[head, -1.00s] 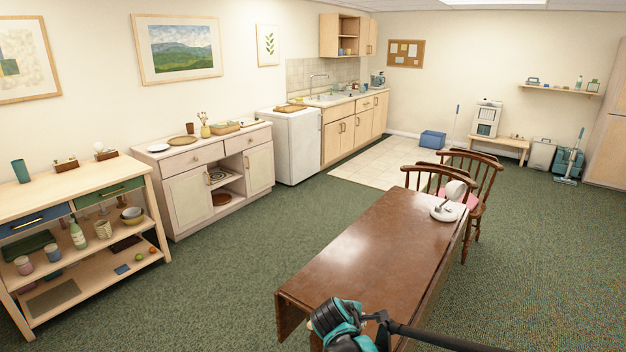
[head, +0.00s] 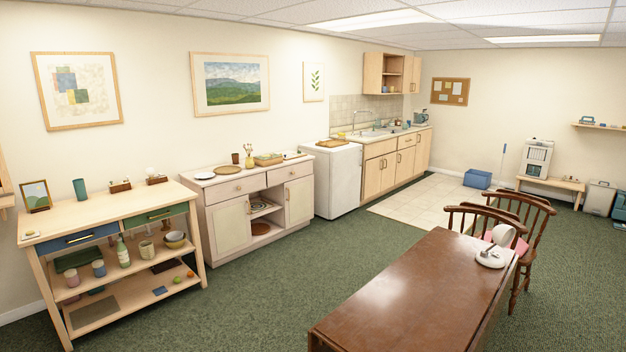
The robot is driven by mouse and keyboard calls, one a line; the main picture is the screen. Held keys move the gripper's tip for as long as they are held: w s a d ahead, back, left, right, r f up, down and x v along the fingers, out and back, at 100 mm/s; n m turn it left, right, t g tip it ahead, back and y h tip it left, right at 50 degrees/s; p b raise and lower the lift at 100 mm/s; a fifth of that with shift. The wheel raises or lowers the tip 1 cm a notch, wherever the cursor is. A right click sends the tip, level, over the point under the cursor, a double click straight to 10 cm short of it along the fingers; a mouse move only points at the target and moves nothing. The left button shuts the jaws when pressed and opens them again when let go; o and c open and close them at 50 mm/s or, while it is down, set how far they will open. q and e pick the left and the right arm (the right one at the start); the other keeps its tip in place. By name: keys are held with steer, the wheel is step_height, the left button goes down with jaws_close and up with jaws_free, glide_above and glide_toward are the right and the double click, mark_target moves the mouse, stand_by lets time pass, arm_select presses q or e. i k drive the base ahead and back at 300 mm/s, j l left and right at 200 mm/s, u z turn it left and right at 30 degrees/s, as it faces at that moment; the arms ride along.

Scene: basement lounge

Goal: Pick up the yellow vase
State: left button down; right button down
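The yellow vase (head: 249,161) stands upright on top of the low cream sideboard (head: 222,203) against the left wall. It is small in the head view and has a few thin stems in it. The vase is across the carpet from my viewpoint. Neither of my grippers is in view.
A brown table (head: 403,293) with a white lamp (head: 492,254) and chairs stands at the right. A wooden shelf console (head: 105,223) holding several items is at the left. Green carpet (head: 262,290) between them is clear.

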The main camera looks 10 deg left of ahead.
mark_target(249, 163)
steer(key=i+j+u, duration=0.7)
steer(key=i+u, duration=0.25)
steer(key=i+j+u, duration=0.1)
steer(key=i+u, duration=0.35)
steer(key=i+z, duration=0.2)
steer(key=i, duration=0.3)
steer(key=i+j+z, duration=0.2)
steer(key=i, duration=0.3)
steer(key=i+z, duration=0.2)
steer(key=i, duration=0.3)
steer(key=i+l+z, duration=0.35)
steer(key=i, duration=0.4)
steer(key=i+z, duration=0.4)
steer(key=i, duration=0.3)
steer(key=i+j+z, duration=0.2)
steer(key=i+z, duration=0.15)
steer(key=i, duration=0.4)
steer(key=i+l+u, duration=0.15)
steer(key=i+u, duration=0.25)
steer(key=i, duration=0.25)
steer(key=i+l+u, duration=0.4)
steer(key=i, duration=0.25)
steer(key=i+l+u, duration=0.6)
steer(key=i+l, duration=0.2)
steer(key=i+l+u, duration=0.15)
steer(key=i+l, duration=0.25)
steer(key=l, duration=0.25)
